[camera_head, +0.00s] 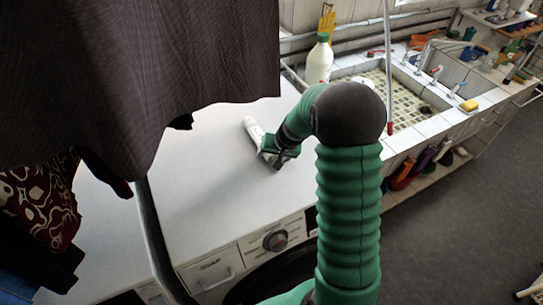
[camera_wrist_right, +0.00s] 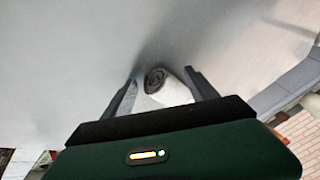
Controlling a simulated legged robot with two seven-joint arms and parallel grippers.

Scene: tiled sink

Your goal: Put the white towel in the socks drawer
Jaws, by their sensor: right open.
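The white towel, rolled up, lies on the white top of the washing machine. In the head view it is a small pale roll (camera_head: 252,128) just beyond my right gripper (camera_head: 272,155). In the right wrist view the towel (camera_wrist_right: 172,92) shows its coiled end and lies between the two fingers of my right gripper (camera_wrist_right: 163,74). The fingers stand apart with room around the roll and are not closed on it. My left gripper is not in view. I cannot pick out a socks drawer in either view.
Dark cloths (camera_head: 140,60) hang at the upper left and cover part of the view. A white bottle (camera_head: 319,60) stands beside the tiled sink (camera_head: 405,100). The washing machine front has a knob (camera_head: 275,240). The white top around the towel is clear.

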